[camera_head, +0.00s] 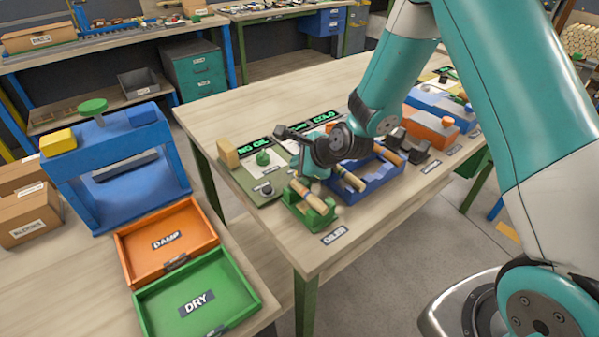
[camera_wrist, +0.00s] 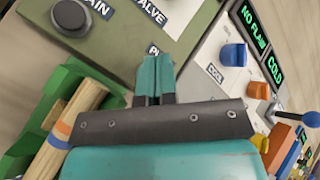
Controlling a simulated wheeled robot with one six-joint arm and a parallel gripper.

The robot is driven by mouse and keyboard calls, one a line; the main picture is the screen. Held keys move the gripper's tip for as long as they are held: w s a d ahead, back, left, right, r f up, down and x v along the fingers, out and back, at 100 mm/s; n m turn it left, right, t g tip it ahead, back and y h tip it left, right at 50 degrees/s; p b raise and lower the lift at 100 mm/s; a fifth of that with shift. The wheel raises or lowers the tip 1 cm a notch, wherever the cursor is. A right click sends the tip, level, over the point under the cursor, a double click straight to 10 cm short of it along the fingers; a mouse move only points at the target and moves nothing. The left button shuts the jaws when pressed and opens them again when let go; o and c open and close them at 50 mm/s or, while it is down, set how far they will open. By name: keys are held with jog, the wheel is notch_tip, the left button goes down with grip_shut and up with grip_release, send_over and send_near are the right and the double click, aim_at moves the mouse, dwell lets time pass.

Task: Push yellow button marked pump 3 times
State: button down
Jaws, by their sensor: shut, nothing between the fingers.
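My gripper (camera_wrist: 155,76) is shut and empty, fingers pointing at the oiler's green panel; in the head view its fingers (camera_head: 304,172) are low over the panel's right side. In the wrist view, a label beginning with P (camera_wrist: 153,48) is just beyond the fingertips, mostly covered by them. No yellow button shows clearly there; it may be hidden behind the fingers. I cannot tell whether the fingers touch anything.
A green holder (camera_head: 318,219) with a wooden spindle stands in front of the panel, close to my gripper. A pale panel with a blue knob (camera_wrist: 234,54) is at right in the wrist view. A blue tray (camera_head: 375,182) of spindles lies right of the holder.

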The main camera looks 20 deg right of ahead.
jog(key=shift+f, duration=0.3)
jog(key=shift+r, duration=0.1)
dwell(0.3)
jog(key=shift+r+p, duration=0.65)
jog(key=shift+r, duration=0.1)
notch_tip(320, 180, up, 5)
jog(key=p, duration=0.4)
dwell(2.3)
